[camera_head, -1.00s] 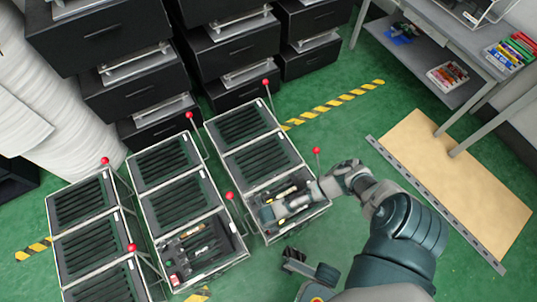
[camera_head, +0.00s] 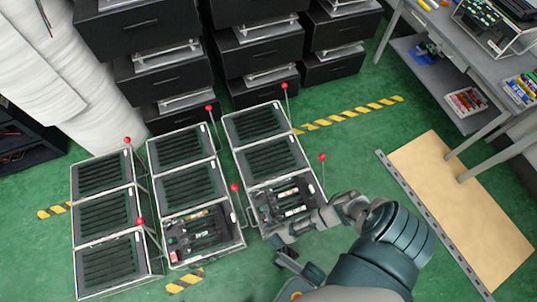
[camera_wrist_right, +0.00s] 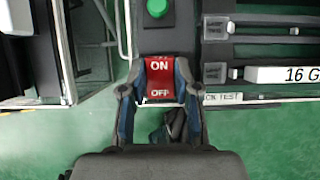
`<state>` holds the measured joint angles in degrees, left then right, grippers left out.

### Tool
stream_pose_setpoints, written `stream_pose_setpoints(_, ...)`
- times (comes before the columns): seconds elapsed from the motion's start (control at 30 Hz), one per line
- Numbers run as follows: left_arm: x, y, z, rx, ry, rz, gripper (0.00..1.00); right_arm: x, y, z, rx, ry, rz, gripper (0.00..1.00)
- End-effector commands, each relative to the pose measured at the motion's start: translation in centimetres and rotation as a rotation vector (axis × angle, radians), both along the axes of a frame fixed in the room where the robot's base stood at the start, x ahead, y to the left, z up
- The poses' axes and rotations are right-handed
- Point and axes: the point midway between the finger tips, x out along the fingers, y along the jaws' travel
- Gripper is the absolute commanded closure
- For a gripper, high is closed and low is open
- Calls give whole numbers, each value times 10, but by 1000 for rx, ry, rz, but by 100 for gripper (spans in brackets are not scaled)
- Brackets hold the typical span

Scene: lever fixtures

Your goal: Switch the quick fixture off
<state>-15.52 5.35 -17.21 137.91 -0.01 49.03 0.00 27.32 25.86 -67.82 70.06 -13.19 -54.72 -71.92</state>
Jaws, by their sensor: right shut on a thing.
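The fixture at my right gripper is an open-topped black tray (camera_head: 259,197) with light and dark parts in it, in the near end of the right row in the head view. Its red switch (camera_wrist_right: 159,66), marked ON and OFF, shows in the right wrist view, with a round green light or button (camera_wrist_right: 157,8) above it. My right gripper (camera_wrist_right: 158,92) is shut on the red switch, one finger on each side. It also shows in the head view (camera_head: 279,236) at the tray's near edge, where it hides the switch. My left gripper is not in view.
Several similar trays stand in rows to the left, with red-ball levers such as one (camera_head: 235,187) near the right row. Black drawer units (camera_head: 257,50) stand behind. A grey bench (camera_head: 490,70) and a tan floor panel (camera_head: 455,205) are at right. Green floor is open between.

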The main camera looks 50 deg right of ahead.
Motion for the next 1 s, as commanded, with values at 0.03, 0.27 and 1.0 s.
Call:
stream_pose_setpoints(0.03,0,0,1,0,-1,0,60,0,0,0,-1,-3,-1,100)
stream_pose_setpoints(0.27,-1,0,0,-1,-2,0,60,-1,0,0,-3,-5,-1,100)
stream_pose_setpoints(1.0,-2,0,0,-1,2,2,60,-8,4,14,-1,-4,0,44)
